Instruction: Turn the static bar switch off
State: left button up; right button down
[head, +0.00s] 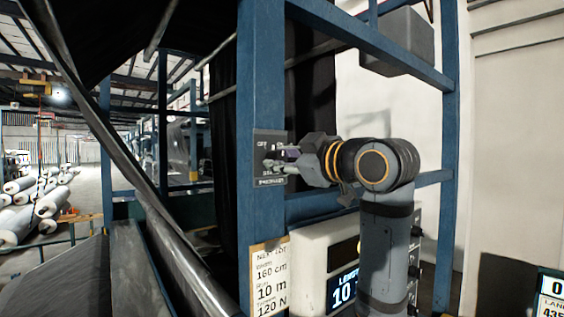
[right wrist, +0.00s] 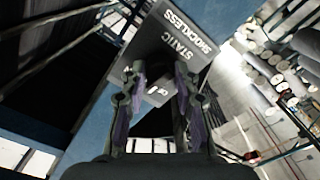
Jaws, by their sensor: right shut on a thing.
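The static bar switch (head: 267,143) is a small dark panel on the blue upright post, with OFF lettered near its top left and more pale lettering at its lower edge. In the right wrist view the panel (right wrist: 165,45) reads STATIC SHOCKLESS. My right gripper (head: 283,161) reaches in from the right in front of the panel. In the wrist view the right gripper (right wrist: 160,78) has a finger on each side of the switch's small middle part, and it is shut on it. The fingers hide much of the lever, so I cannot tell its position. My left gripper is not in view.
The blue post (head: 260,75) and crossbars frame the machine. A white control box (head: 310,258) with a lit display and a paper lot card (head: 270,282) sit below. A dark roller (head: 180,255) slants at left. White rolls (head: 50,202) lie on the floor far left.

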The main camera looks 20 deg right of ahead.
jog(key=n+b, duration=0.1)
jog(key=n, duration=0.9)
jog(key=shift+f, duration=0.15)
jog(key=shift+n, duration=0.4)
jog(key=c, duration=1)
grip_release()
jog(key=shift+s, duration=0.1)
